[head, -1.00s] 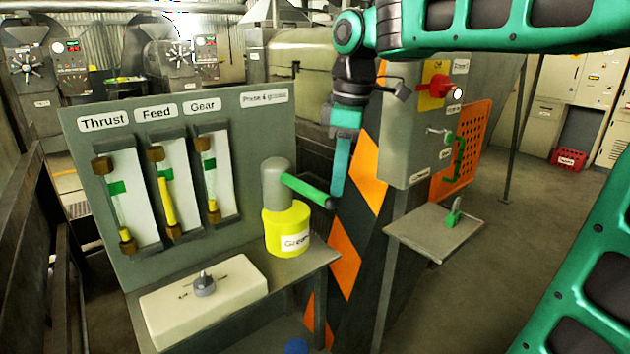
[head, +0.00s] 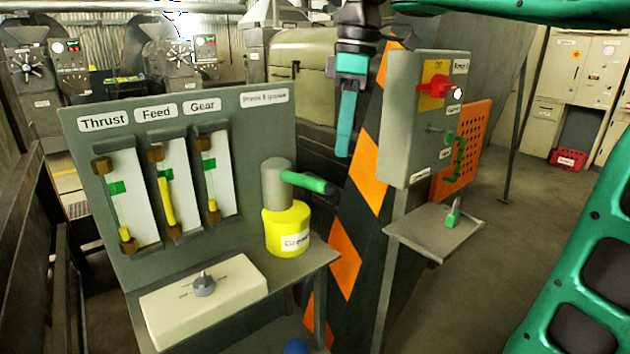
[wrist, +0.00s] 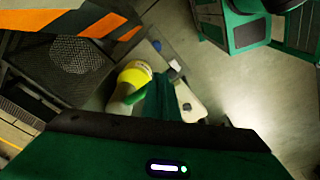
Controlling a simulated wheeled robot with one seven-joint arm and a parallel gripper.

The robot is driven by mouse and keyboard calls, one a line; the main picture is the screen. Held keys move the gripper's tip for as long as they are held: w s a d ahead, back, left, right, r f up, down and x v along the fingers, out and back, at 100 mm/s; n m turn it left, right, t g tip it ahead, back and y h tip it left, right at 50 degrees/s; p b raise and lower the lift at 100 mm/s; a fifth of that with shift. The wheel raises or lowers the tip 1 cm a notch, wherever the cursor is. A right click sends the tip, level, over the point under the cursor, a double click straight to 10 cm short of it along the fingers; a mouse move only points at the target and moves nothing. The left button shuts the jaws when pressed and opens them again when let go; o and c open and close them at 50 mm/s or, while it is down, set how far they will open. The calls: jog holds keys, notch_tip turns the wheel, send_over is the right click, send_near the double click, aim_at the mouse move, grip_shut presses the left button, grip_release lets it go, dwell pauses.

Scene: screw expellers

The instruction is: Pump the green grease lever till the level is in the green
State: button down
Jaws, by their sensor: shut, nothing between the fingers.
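The green grease lever (head: 308,182) sticks out to the right from the grey pump head on the yellow grease pot (head: 287,232). It slopes slightly down. The Thrust gauge (head: 121,208), Feed gauge (head: 167,195) and Gear gauge (head: 208,180) stand on the panel, each with a green band. Yellow is low in Thrust and Gear; in Feed it reaches about the green band. My gripper (head: 346,150) is shut and empty, pointing down, above and right of the lever's tip, apart from it. The wrist view shows its fingers (wrist: 165,100) partly covering the lever and pot.
A cream box with a grey selector knob (head: 204,284) sits on the bench in front of the gauges. Right of the lever stand a striped orange-and-black post (head: 368,175) and a grey control box (head: 415,120) with a red switch. A small shelf (head: 430,235) juts out below it.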

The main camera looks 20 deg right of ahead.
jog(key=shift+d+r, duration=0.1)
jog(key=shift+r, duration=1.3)
jog(key=shift+r, duration=0.1)
jog(key=shift+d, duration=0.1)
jog(key=s+d+f+m, duration=0.4)
jog(key=s+f+m, duration=0.2)
jog(key=f, duration=0.3)
jog(key=s+d+f+m, duration=0.5)
jog(key=s+f, duration=0.3)
jog(key=f, duration=0.2)
jog(key=s+d+f+m, duration=0.5)
jog(key=s+f+m, duration=0.2)
jog(key=s+f, duration=0.1)
jog(key=shift+d+f+g+h, duration=0.2)
jog(key=shift+f+g+h, duration=0.15)
jog(key=shift+f, duration=0.45)
jog(key=shift+w+f, duration=0.2)
jog(key=shift+w, duration=0.35)
